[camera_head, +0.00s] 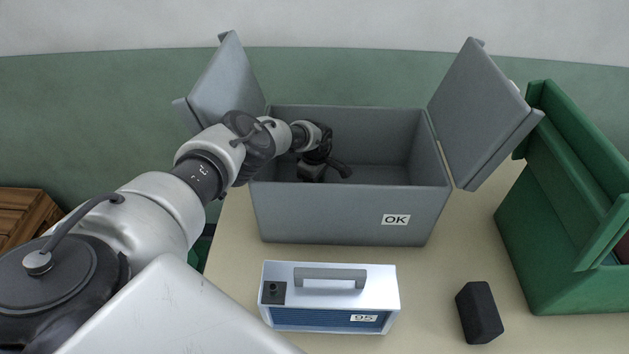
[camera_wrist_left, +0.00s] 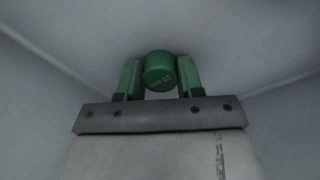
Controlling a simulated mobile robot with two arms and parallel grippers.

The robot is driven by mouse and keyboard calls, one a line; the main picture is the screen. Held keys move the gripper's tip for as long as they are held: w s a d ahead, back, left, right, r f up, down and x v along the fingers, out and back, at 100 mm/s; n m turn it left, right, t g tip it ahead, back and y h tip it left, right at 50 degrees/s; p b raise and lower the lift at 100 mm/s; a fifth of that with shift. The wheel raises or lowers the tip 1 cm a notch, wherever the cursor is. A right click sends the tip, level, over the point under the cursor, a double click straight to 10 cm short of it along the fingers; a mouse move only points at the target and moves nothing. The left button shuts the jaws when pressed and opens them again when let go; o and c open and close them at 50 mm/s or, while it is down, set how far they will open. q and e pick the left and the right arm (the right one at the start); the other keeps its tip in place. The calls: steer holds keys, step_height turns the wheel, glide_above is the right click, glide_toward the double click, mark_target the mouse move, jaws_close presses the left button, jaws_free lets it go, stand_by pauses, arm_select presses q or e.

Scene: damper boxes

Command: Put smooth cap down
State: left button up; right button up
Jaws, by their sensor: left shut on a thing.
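The cap is hidden in the head view. The wrist view shows plain grey surfaces around the cap; I cannot tell whether it touches them. My right gripper is not in view.
The grey box's two lid flaps (camera_head: 482,112) stand open left and right. A blue-and-white device (camera_head: 330,295) marked 95 and a black block (camera_head: 479,312) lie in front of the box on the table (camera_head: 440,285). A green box (camera_head: 560,215) stands at the right.

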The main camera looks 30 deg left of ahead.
arm_select(q)
steer(key=shift+f, duration=0.2)
steer(key=o, duration=1)
steer(key=shift+r, duration=0.1)
step_height(320, 180, up, 12)
steer(key=p, duration=1)
steer(key=shift+r, duration=0.15)
